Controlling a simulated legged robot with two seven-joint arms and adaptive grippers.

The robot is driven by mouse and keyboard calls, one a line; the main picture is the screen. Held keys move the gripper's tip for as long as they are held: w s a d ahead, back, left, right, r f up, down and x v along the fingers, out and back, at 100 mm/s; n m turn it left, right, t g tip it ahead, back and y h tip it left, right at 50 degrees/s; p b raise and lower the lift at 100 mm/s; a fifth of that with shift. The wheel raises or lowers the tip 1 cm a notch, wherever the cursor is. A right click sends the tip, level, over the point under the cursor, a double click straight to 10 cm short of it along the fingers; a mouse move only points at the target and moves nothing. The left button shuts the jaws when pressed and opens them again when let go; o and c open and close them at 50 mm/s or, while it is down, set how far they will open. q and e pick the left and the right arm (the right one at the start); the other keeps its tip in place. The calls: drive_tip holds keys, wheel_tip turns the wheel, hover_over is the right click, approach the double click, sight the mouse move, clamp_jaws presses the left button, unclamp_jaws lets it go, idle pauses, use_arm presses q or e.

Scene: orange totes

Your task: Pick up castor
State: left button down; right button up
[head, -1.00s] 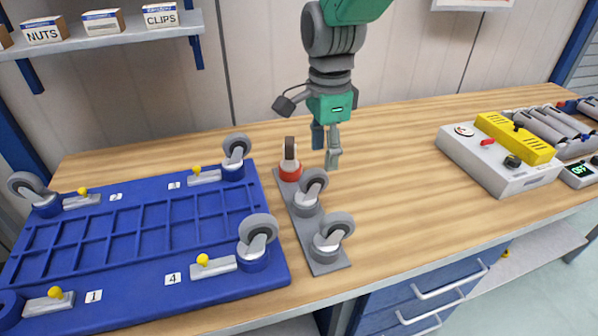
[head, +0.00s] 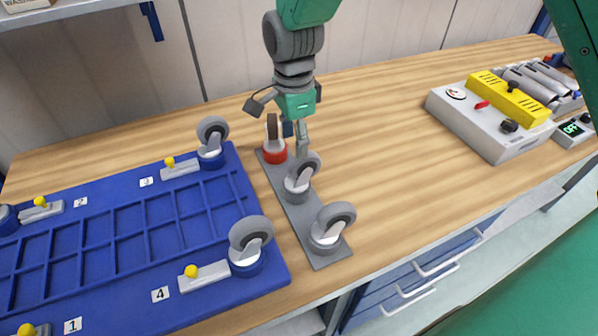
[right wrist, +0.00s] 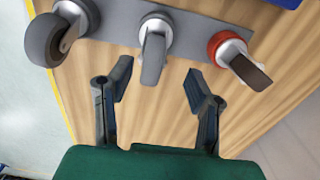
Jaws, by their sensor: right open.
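Three castors stand in a row on a grey strip (head: 322,258) to the right of the blue tray. The far castor (head: 274,154) has a red base and a dark wheel. The middle castor (head: 300,181) and the near castor (head: 331,227) have grey bases and wheels. My right gripper (head: 295,142) points down beside the far and middle castors. In the right wrist view the gripper (right wrist: 157,78) is open and empty. Its fingertips face the middle castor (right wrist: 155,48), apart from it. The red castor (right wrist: 240,58) is to their right. My left gripper is out of view.
The blue tray (head: 115,268) holds several castors at its corners, with yellow-knobbed clamps and numbers. A grey device with a yellow top (head: 500,110) stands at the right. Bare wood (head: 390,160) lies between it and the strip. A shelf (head: 60,15) hangs at upper left.

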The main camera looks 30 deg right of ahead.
sight(302, 174)
drive_tip(key=f, duration=0.1)
drive_tip(key=d+f, duration=0.1)
drive_tip(key=f, duration=0.2)
drive_tip(key=shift+s+d+f+p, duration=0.2)
drive_tip(key=shift+s+f+p, duration=0.15)
drive_tip(key=shift+s, duration=0.05)
drive_tip(key=shift+w+a+f, duration=0.1)
drive_tip(key=shift+f, duration=0.25)
drive_tip(key=shift+r, duration=0.1)
drive_tip(key=shift+c, duration=1.1)
clamp_jaws()
